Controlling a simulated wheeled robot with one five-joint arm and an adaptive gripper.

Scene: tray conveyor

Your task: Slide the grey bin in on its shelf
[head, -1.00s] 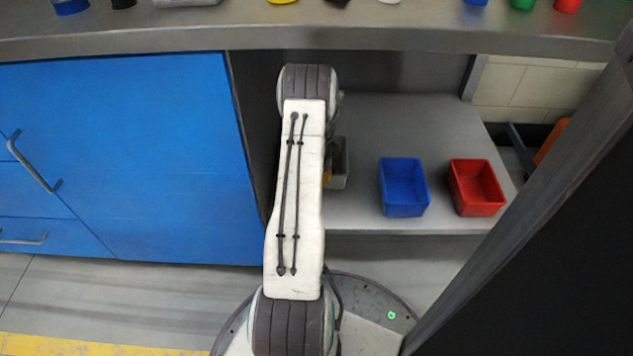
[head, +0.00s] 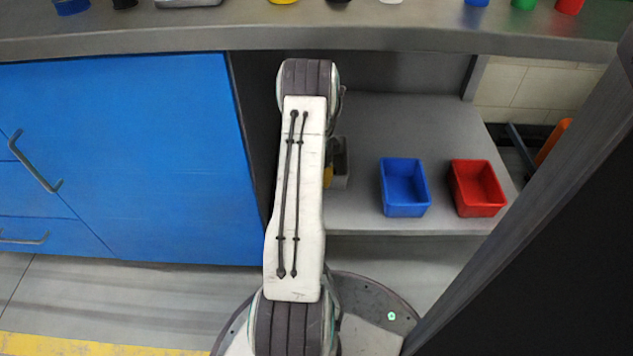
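The grey bin (head: 343,168) stands on the shelf (head: 360,218) under the counter, at the left end of the row of bins. Only its right part shows; my arm covers the rest. A bit of yellow shows at its left, beside my arm, and I cannot tell what it belongs to.
A blue bin (head: 404,188) and a red bin (head: 477,188) stand to the right on the same shelf. A blue cabinet (head: 130,160) is on the left. The counter (head: 400,35) overhangs the shelf. A dark post (head: 540,200) stands at the right.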

